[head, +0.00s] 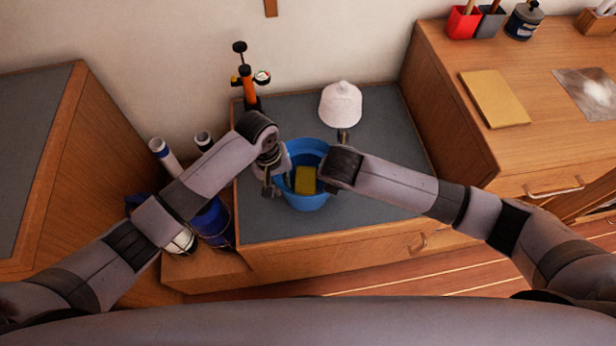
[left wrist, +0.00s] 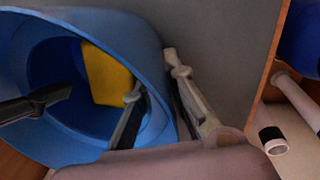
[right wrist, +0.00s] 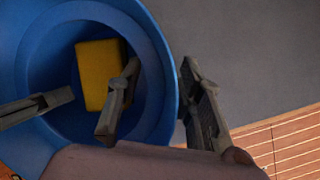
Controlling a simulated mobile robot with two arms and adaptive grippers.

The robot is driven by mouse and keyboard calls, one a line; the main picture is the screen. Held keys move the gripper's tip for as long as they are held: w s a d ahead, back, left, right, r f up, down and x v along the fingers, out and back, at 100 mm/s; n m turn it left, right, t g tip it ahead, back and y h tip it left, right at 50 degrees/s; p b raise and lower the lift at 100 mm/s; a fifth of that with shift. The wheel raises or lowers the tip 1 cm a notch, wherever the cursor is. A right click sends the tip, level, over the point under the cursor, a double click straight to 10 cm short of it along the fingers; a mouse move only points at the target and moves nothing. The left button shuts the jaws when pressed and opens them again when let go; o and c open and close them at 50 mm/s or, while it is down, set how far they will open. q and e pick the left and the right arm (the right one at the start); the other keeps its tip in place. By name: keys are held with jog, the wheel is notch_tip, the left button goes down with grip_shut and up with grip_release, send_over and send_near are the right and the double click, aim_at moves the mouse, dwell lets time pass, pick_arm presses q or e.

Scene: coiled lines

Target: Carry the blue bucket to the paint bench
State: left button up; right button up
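The blue bucket (head: 310,203) stands upright on a grey-topped cabinet, with a yellow sponge-like block (head: 305,180) inside. My left gripper (head: 274,186) is at the bucket's left rim. In the left wrist view its open fingers (left wrist: 155,82) straddle the wall, one inside and one outside. My right gripper (head: 332,184) is at the right rim. In the right wrist view its open fingers (right wrist: 160,82) straddle the wall likewise, with a gap showing. A wooden bench (head: 550,60) at right carries brush pots and a dark jar; it may be the paint bench.
A white cone-shaped object (head: 341,103) stands behind the bucket. An orange and black tool (head: 248,85) is at the back left. Rolled tubes (head: 163,153) stand left of the cabinet. A yellow board (head: 494,98) and a stained sheet (head: 590,92) lie on the right bench.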

pick_arm(q)
jog(key=shift+c, duration=0.6)
pick_arm(e)
jog(key=shift+c, duration=0.6)
pick_arm(q)
grip_shut()
pick_arm(e)
grip_shut()
pick_arm(q)
jog(key=shift+r, duration=0.15)
